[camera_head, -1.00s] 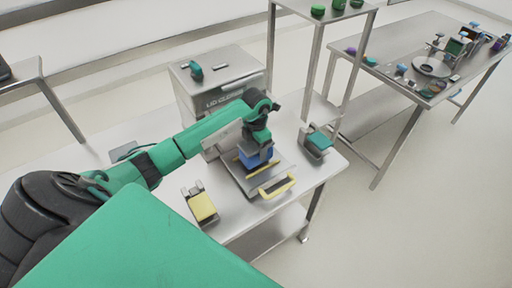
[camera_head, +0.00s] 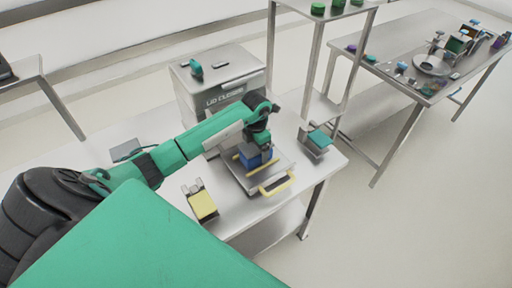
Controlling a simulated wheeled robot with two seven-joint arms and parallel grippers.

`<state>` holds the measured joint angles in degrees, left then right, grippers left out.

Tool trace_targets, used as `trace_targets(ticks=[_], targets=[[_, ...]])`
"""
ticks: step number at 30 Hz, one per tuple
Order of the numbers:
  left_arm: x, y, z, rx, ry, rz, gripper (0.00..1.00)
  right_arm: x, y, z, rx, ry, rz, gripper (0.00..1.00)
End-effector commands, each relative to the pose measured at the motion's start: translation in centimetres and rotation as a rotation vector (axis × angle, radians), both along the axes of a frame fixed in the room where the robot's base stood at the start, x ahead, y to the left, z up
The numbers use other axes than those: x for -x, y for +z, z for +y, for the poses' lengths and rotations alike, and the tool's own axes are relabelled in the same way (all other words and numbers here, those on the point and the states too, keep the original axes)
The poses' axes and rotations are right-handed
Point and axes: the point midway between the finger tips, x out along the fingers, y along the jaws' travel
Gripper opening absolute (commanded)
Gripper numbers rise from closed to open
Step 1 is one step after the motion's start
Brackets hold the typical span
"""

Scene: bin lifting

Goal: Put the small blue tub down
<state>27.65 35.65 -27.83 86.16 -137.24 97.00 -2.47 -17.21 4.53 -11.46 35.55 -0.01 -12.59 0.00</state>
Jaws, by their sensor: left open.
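The small blue tub (camera_head: 254,158) sits on a grey metal tray with yellow handles (camera_head: 277,183) near the front of the steel table. My left gripper (camera_head: 261,146) is directly above the tub, pointing down, and is open. Its fingers hide part of the tub's top, and I cannot tell whether they touch it. My right gripper is not in view.
A grey box with a lid (camera_head: 225,82) stands behind my left arm. A device with a yellow face (camera_head: 203,206) lies left of the tray, and a teal-topped device (camera_head: 318,139) stands right of it. A shelf frame (camera_head: 312,60) rises behind.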

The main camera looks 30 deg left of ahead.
Motion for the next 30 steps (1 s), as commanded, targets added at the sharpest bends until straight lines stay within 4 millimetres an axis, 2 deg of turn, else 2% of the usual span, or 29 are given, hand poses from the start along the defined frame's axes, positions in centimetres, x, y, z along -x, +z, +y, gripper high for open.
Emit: trace_targets(ticks=[5,9,15,21,30], targets=[[-0.2,3.0,0.2,-0.003,-0.002,-0.009,0.87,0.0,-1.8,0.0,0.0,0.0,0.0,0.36],[-0.2,6.2,0.1,-0.003,-0.001,-0.009,0.87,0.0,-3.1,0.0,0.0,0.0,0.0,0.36],[-0.1,9.9,0.1,-0.002,-0.001,-0.005,0.87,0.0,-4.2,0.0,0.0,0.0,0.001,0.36],[-0.1,11.6,0.1,-0.001,0.0,-0.003,0.87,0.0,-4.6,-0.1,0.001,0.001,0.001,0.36],[0.0,11.9,0.0,-0.001,0.0,-0.001,0.87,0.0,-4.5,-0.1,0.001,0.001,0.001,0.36]])
